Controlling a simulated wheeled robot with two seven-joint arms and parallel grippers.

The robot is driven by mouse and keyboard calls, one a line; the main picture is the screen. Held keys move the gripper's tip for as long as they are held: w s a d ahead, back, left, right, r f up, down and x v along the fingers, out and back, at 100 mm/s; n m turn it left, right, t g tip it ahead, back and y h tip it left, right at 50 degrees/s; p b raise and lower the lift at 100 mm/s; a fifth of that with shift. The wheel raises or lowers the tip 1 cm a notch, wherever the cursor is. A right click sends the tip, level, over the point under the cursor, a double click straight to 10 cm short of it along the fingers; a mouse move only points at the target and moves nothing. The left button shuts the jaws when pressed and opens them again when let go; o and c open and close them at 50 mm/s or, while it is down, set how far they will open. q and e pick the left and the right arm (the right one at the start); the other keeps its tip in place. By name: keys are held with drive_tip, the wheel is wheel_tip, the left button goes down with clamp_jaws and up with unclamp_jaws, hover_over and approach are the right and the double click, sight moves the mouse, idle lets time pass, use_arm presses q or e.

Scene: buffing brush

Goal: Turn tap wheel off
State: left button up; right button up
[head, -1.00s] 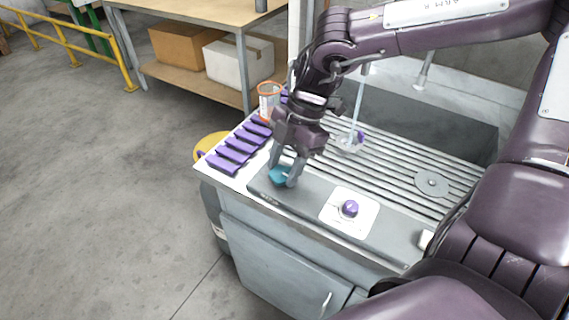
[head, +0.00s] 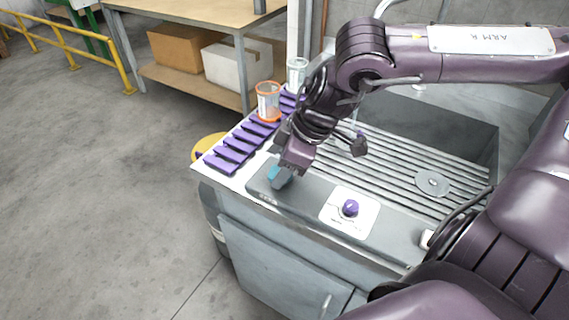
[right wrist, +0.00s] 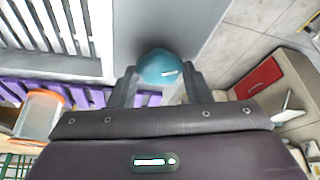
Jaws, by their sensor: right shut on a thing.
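The teal tap wheel (head: 280,175) sits at the left end of the grey front panel of the sink unit. My right gripper (head: 283,170) is down over it from above and hides part of it. In the right wrist view the teal wheel (right wrist: 163,67) lies between the two fingers (right wrist: 160,92), which are shut on it. Behind the arm, part of the ribbed drainboard is hidden, and I cannot tell clearly whether water is running there. My left gripper is not in view.
A purple knob (head: 350,208) on a white plate stands right of the wheel. Purple strips (head: 235,148) and an orange-rimmed jar (head: 268,102) are to the left and behind. A round grey disc (head: 432,183) lies on the drainboard. The floor at left is clear.

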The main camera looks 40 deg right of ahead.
drive_tip(key=m+h, duration=0.1)
drive_tip(key=m, duration=0.2)
drive_tip(key=shift+a+m+t, duration=0.1)
drive_tip(key=shift+m+t, duration=0.2)
drive_tip(key=shift+t, duration=0.1)
drive_tip(key=shift+a+m+h+b, duration=0.1)
drive_tip(key=shift+m+h+b, duration=0.45)
drive_tip(key=shift+m, duration=0.95)
drive_tip(key=shift+r, duration=0.1)
drive_tip(key=o, duration=1)
drive_tip(key=shift+s, duration=0.1)
drive_tip(key=v, duration=0.7)
drive_tip(key=shift+s+r+p, duration=0.2)
drive_tip(key=shift+r+p, duration=0.1)
drive_tip(key=shift+p, duration=0.15)
drive_tip(key=shift+a+r, duration=0.1)
